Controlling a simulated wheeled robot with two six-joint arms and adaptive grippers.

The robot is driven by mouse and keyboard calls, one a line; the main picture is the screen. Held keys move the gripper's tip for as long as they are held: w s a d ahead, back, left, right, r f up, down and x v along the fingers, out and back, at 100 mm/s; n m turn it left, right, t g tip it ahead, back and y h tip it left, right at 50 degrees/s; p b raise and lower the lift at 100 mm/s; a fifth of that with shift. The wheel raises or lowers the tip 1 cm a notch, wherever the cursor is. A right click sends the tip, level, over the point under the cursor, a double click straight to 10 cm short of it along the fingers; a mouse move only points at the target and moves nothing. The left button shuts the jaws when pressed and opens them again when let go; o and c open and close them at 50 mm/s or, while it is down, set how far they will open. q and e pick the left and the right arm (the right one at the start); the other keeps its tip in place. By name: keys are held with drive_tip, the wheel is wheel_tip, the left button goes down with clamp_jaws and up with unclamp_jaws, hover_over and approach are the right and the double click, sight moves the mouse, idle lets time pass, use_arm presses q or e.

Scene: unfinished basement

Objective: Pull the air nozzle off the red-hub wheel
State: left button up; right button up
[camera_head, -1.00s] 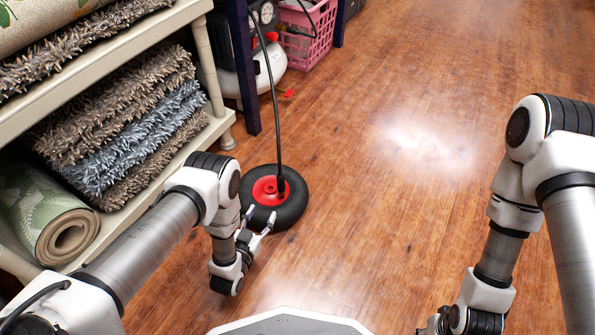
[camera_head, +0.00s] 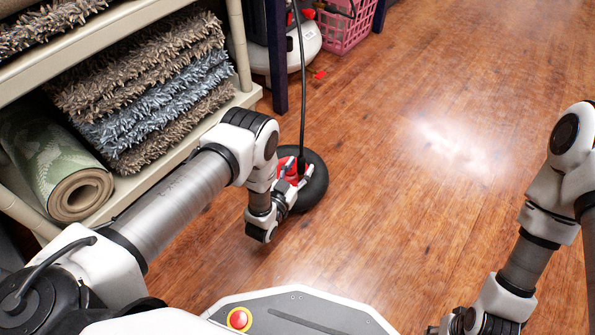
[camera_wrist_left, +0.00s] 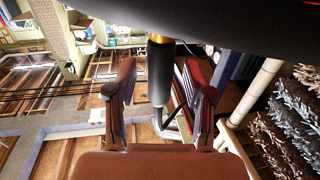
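The red-hub wheel (camera_head: 318,187) lies on the wooden floor, partly hidden behind my left gripper (camera_head: 296,170). The black air nozzle (camera_head: 301,164) stands upright on the red hub, with its black hose (camera_head: 302,90) rising from it. My left gripper's fingers are at the nozzle, over the hub. In the left wrist view the fingers are open, with the dark nozzle (camera_wrist_left: 159,72) between them and gaps on both sides. A brass end (camera_wrist_left: 158,38) meets the dark tire. My right gripper (camera_head: 440,327) is at the bottom edge, its fingers too small and cut off to judge.
A cream shelf (camera_head: 180,155) with shaggy rugs and a rolled green mat (camera_head: 80,190) stands at left, close to my left arm. Behind the wheel are a dark blue post (camera_head: 278,60), a white tank (camera_head: 305,45) and a pink basket (camera_head: 345,30). The floor at right is clear.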

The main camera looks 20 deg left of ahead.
sight(299, 161)
use_arm(q)
clamp_jaws()
drive_tip(key=shift+r+p, duration=0.35)
drive_tip(key=shift+r, duration=0.3)
drive_tip(key=shift+r+p, duration=1.15)
drive_tip(key=shift+p, duration=0.2)
